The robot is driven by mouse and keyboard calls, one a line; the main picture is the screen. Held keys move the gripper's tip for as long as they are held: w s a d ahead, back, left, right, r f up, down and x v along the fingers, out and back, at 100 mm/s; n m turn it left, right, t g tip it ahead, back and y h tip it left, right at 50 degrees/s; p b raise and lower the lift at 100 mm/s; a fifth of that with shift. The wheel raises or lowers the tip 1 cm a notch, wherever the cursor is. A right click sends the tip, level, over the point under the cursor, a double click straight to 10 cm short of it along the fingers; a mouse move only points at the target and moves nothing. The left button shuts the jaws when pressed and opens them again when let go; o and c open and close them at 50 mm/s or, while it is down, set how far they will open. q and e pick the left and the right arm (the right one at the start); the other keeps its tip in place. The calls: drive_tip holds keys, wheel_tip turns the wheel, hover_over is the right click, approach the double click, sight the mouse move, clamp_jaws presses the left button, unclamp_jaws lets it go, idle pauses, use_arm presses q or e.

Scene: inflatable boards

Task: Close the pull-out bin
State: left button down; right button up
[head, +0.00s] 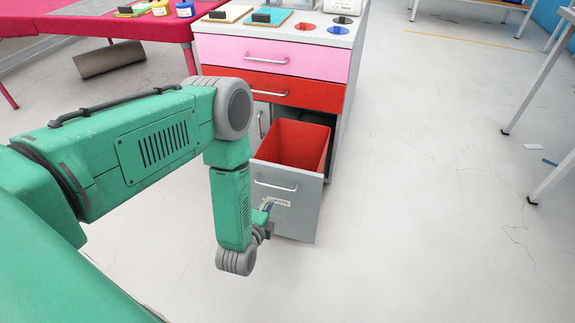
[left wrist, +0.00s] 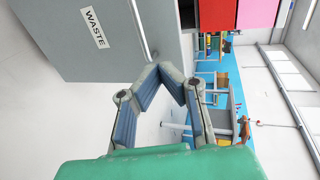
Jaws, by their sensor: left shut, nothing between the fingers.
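The pull-out bin (head: 288,190) is a grey front panel with a silver handle and a "WASTE" label, with a red open-topped container (head: 300,142) behind it. It stands pulled out from the cabinet (head: 340,60). My left gripper (head: 268,204) is in front of the grey panel near the label, partly hidden by my green arm. In the left wrist view the grey panel (left wrist: 100,45) fills the upper left, and my left gripper (left wrist: 165,75) is shut and empty with its tips close to the panel's handle edge. I cannot tell whether it touches. My right gripper is not in view.
A pink drawer (head: 280,55) and a red drawer (head: 275,86) above the bin are shut. A table with a magenta cloth (head: 100,25) stands at the left. Table legs (head: 550,80) stand at the far right. The floor (head: 420,200) right of the bin is clear.

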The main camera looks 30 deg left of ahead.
sight(285, 175)
use_arm(q)
drive_tip(key=b+x, duration=0.2)
drive_tip(key=x, duration=0.4)
drive_tip(key=b+x, duration=0.2)
drive_tip(key=x, duration=0.4)
drive_tip(key=shift+w+a+r+b, duration=0.2)
drive_tip(key=shift+w+b, duration=0.1)
drive_tip(key=shift+w, duration=0.15)
drive_tip(key=shift+w+r, duration=0.1)
drive_tip(key=shift+w, duration=0.35)
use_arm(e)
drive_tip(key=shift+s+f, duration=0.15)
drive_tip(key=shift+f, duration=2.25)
